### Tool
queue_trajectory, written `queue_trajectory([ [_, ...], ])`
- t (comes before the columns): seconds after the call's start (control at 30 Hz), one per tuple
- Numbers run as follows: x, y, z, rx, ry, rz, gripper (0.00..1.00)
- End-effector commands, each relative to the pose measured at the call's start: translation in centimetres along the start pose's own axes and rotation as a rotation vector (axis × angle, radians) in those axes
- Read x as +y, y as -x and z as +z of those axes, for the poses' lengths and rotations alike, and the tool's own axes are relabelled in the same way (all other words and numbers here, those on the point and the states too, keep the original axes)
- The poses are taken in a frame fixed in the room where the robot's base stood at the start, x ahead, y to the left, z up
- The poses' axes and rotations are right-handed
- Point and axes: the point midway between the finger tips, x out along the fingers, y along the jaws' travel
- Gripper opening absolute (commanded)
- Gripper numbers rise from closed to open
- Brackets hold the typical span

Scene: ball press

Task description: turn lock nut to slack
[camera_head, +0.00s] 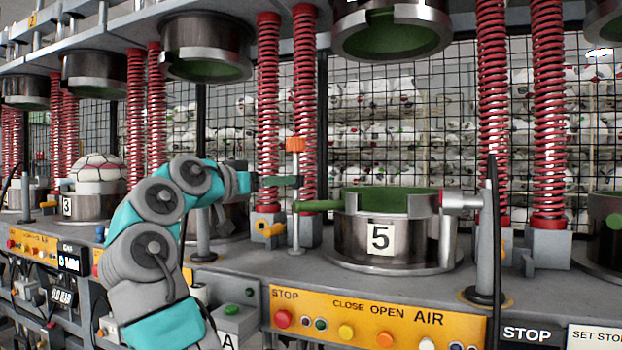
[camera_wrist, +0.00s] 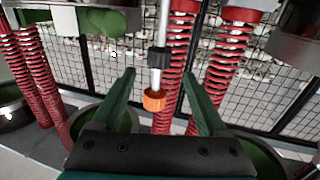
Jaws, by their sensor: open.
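A thin upright metal rod (camera_head: 295,217) stands to the left of press station 5. It carries an orange nut-like piece (camera_head: 296,144) at its top. In the wrist view the rod has this orange piece (camera_wrist: 154,100) and a black collar (camera_wrist: 159,58). I cannot tell which of these is the lock nut. My gripper (camera_head: 298,182) is open, its green fingers reaching sideways to the rod just below the orange piece. In the wrist view the gripper (camera_wrist: 158,75) has one finger on each side of the rod, with visible gaps. The black collar does not show in the head view.
The lower mould (camera_head: 384,243) of station 5 stands to the right, with a green arm (camera_head: 318,205) reaching toward the rod. Red springs (camera_head: 268,110) rise close behind. An upper mould (camera_head: 391,35) hangs above. A button panel (camera_head: 375,318) runs along the front edge.

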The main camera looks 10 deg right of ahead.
Motion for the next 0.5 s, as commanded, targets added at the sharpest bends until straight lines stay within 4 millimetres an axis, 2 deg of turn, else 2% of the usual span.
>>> queue_trajectory([
  [0.27,0.2,-1.0,0.1,0.0,-0.023,0.003,0.76],
  [0.5,0.2,-4.3,-0.1,0.002,-0.022,0.003,0.76],
])
